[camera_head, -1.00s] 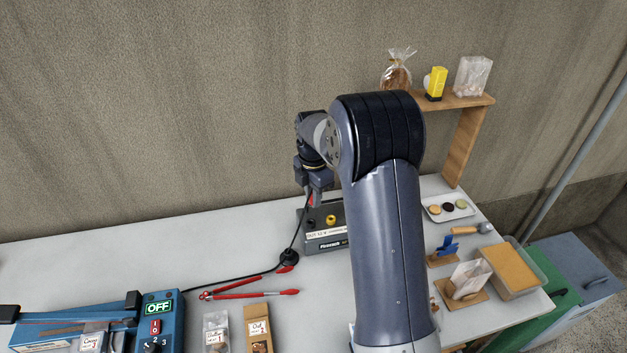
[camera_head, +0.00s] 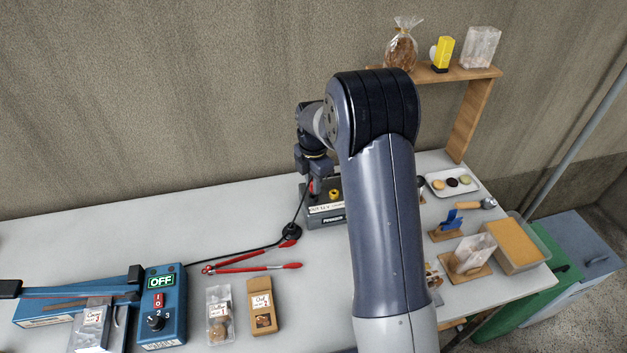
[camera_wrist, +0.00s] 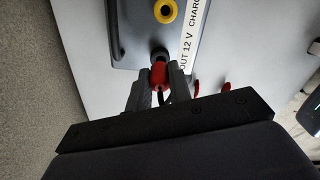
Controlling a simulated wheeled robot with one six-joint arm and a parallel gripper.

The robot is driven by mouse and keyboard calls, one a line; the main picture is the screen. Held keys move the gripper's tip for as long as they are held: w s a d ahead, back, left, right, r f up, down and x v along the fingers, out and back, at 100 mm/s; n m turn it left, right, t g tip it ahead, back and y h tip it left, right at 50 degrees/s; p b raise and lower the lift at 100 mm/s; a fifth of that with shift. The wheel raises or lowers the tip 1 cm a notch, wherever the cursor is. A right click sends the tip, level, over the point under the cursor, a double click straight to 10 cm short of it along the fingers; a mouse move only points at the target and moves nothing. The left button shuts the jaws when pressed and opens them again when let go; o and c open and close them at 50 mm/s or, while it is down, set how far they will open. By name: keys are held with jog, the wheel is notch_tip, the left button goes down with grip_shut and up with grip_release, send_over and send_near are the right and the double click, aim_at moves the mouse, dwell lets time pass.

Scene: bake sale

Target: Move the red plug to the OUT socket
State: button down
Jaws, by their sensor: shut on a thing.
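The red plug (camera_wrist: 158,74) is between the two fingers of my gripper (camera_wrist: 160,82), which is shut on it. In the wrist view its tip meets the dark round OUT socket (camera_wrist: 160,53), beside the "OUT 12 V" label. I cannot tell how deep it sits. In the head view my gripper (camera_head: 312,182) is over the left part of the power box (camera_head: 325,222), with a bit of red plug (camera_head: 311,186) showing. The yellow-ringed socket (camera_wrist: 165,11) is empty; it also shows in the head view (camera_head: 334,193).
A black cable (camera_head: 240,250) runs from the blue sealer (camera_head: 165,310) past a dark round piece (camera_head: 292,231) towards the box. Red tongs (camera_head: 250,267) lie in front. A wooden shelf (camera_head: 470,100) stands at right. The table's back left is clear.

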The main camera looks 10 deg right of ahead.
jog(key=shift+f+b, duration=0.75)
jog(key=shift+f, duration=0.4)
dwell(0.4)
jog(key=c, duration=1.2)
grip_release()
jog(key=shift+r, duration=0.1)
notch_tip(320, 180, up, 11)
jog(key=shift+f+b, duration=0.15)
jog(key=shift+b, duration=0.3)
notch_tip(320, 180, down, 10)
jog(key=shift+f+p, duration=0.25)
jog(key=shift+p, duration=0.3)
jog(key=shift+r, duration=0.3)
